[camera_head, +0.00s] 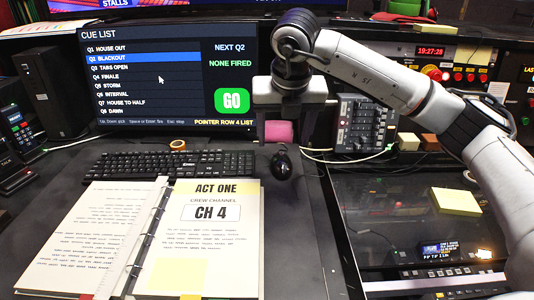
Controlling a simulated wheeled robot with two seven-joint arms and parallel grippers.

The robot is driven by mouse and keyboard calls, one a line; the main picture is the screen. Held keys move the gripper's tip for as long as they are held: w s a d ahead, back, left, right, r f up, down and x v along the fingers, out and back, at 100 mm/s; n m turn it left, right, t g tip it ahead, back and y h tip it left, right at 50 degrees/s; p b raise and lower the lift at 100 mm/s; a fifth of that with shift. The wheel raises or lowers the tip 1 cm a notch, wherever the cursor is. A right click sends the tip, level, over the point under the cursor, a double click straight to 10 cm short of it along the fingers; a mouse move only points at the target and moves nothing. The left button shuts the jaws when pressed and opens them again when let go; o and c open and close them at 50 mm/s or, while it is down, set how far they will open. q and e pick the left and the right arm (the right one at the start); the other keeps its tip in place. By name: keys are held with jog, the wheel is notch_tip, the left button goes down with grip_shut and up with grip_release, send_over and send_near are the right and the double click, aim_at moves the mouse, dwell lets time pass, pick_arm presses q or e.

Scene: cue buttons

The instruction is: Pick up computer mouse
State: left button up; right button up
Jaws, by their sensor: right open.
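The computer mouse (282,163) is small and black. It lies on the dark desk, to the right of the black keyboard (175,164). My right gripper (287,135) comes in from the right and points down just behind and above the mouse in the picture. Its fingers are apart, with no mouse between them. A pink block (279,131) shows in the gap between the fingers; I cannot tell how far behind them it is. My left gripper is out of view.
An open binder (210,235) lies in front of the keyboard. A monitor (165,75) stands behind. A tape roll (178,145) sits behind the keyboard. A small mixer (362,125) and a glossy panel (400,205) with yellow notes (455,201) are right. Bare desk lies in front of the mouse.

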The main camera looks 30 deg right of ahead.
aim_at(283, 164)
jog(key=f, duration=0.3)
jog(key=shift+w+d+f, duration=0.1)
jog(key=shift+d, duration=0.3)
jog(key=shift+w+f, duration=0.1)
jog(key=shift+f, duration=0.15)
jog(key=x, duration=0.1)
jog(key=p+x, duration=0.1)
jog(key=x, duration=0.3)
jog(key=shift+s+a+f, duration=0.2)
jog(key=shift+s+a, duration=0.05)
jog(key=shift+s, duration=0.05)
jog(key=shift+w+f, duration=0.1)
jog(key=shift+f, duration=0.05)
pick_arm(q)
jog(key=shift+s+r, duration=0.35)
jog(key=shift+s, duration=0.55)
pick_arm(e)
jog(key=c, duration=0.7)
